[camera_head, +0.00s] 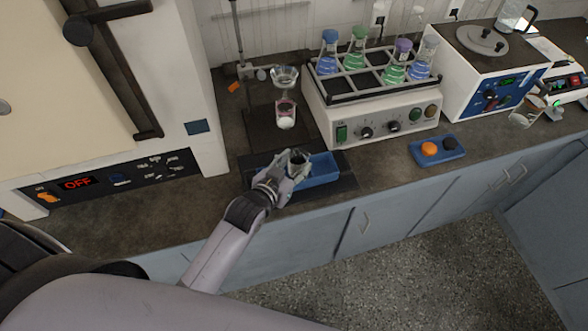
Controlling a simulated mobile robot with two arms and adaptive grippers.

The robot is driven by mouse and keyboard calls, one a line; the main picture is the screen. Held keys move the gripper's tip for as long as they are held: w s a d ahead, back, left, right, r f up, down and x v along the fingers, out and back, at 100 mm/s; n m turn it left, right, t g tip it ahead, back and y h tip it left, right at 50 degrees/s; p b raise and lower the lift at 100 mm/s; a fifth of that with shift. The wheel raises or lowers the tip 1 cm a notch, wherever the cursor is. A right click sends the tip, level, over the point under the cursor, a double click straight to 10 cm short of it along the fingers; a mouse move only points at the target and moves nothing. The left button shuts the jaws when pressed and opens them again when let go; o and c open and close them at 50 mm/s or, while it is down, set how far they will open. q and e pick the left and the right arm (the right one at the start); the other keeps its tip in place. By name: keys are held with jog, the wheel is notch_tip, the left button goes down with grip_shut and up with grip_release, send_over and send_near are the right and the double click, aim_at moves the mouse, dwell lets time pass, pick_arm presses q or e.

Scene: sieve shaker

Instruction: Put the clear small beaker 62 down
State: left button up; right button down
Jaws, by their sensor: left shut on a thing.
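My left gripper (295,163) reaches in from the lower left and is shut on a small vessel, which I take to be the clear small beaker (299,157). The fingers hide most of it, and only a dark round opening shows between them. The gripper is over the left end of a blue tray (322,170) on a dark mat at the counter's front. I cannot tell whether the beaker touches the tray. My right gripper is not in view.
Behind the gripper, a stand holds a funnel (284,77) above a clear cup (286,115). A shaker (370,122) with several flasks stands right of it. A small blue tray (447,150) holds an orange and a black piece. Counter left of the mat is clear.

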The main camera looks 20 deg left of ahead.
pick_arm(q)
jog(key=shift+f, duration=1.3)
jog(key=shift+f, duration=0.15)
jog(key=o, duration=1.5)
jog(key=shift+c, duration=0.2)
